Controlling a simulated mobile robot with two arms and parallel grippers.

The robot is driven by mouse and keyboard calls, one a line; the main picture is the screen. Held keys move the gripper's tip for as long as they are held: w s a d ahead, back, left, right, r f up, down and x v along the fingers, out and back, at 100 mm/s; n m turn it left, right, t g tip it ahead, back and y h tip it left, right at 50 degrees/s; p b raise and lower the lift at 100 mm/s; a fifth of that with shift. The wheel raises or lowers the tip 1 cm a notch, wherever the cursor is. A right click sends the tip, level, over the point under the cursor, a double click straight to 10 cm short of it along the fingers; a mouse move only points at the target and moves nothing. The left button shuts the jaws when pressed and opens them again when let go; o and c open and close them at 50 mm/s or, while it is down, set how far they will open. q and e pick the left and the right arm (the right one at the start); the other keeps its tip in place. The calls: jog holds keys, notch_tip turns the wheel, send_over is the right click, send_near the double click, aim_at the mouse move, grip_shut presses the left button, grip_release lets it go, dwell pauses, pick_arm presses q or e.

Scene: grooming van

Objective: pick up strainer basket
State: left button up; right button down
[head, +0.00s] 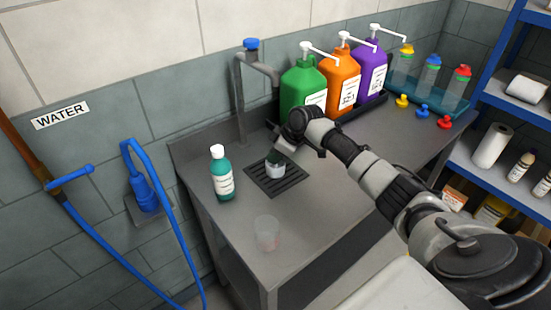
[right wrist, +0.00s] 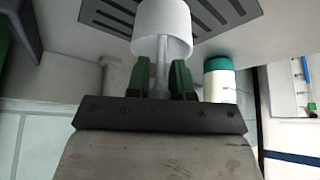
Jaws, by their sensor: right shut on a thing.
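The strainer basket (head: 275,167) is a small pale cup with an upright stem. In the head view it is at the slotted drain grate (head: 262,183) in the grey counter; I cannot tell whether it touches the grate. My right gripper (head: 281,153) reaches it from above and behind. In the right wrist view the basket (right wrist: 162,22) is white, and my right gripper's green fingers (right wrist: 162,82) are shut on its stem. The basket's far side is hidden. My left gripper is not in view.
A teal bottle (head: 222,175) stands left of the grate. A clear cup (head: 267,232) stands near the counter's front. A tap (head: 240,95) and green, orange and purple pump jugs (head: 341,80) line the back. Colourful bottles (head: 431,75) stand at back right.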

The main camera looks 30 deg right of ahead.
jog(key=r, duration=0.2)
jog(key=r+b, duration=0.1)
jog(key=r, duration=0.1)
jog(key=shift+d+r, duration=0.1)
jog(key=shift+d, duration=0.3)
jog(key=s+d+r, duration=0.4)
jog(key=d+r, duration=0.4)
jog(key=d, duration=0.2)
jog(key=shift+r, duration=0.35)
